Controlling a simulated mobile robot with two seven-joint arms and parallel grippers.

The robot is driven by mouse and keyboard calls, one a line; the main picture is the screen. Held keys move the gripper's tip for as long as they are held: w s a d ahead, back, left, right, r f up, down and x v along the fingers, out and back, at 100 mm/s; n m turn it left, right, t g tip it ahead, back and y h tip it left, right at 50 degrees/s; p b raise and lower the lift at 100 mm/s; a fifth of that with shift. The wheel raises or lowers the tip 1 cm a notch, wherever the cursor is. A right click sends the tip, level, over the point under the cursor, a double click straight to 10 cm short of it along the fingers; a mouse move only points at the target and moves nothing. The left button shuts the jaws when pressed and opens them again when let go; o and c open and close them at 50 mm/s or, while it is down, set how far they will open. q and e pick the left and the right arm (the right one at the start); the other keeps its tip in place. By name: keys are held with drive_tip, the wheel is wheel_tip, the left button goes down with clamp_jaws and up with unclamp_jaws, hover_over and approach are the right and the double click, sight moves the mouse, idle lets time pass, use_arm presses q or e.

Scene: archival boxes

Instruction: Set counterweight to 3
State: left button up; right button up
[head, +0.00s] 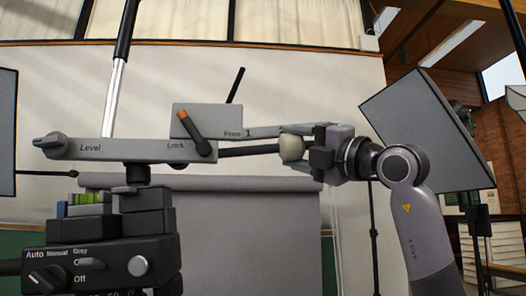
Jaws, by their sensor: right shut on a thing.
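A grey boom head (120,150) marked "Level" and "Lock" stands on a black mount at the left. An orange-tipped lever (190,126) tilts up and left beside a plate marked "Free". A "1" shows at the start of a grey bar (265,132) running right. A dark rod (250,151) also runs right, below the bar. A pale rounded piece (292,147), seemingly the counterweight, sits at the rod's right end. My right gripper (300,148) comes from the right and is shut on it. The fingers partly hide the rod and bar ends. My left gripper is out of view.
A black control box (95,268) with "Auto", "Manual", "Grey" and "Off" markings is at the lower left. A large grey panel (425,125) stands behind my right arm. A grey backdrop (250,235) hangs behind the boom. The space below the rod looks open.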

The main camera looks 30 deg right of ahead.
drive_tip(key=s+d, duration=0.1)
drive_tip(key=d, duration=0.1)
drive_tip(key=s+d, duration=0.1)
drive_tip(key=d, duration=0.3)
drive_tip(key=shift+s+r, duration=0.4)
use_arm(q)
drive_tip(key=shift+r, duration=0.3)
use_arm(e)
drive_tip(key=o, duration=1.4)
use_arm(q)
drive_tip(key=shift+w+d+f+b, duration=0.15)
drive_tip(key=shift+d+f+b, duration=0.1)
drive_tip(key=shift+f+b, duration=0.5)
use_arm(e)
drive_tip(key=v, duration=0.7)
drive_tip(key=shift+s, duration=0.1)
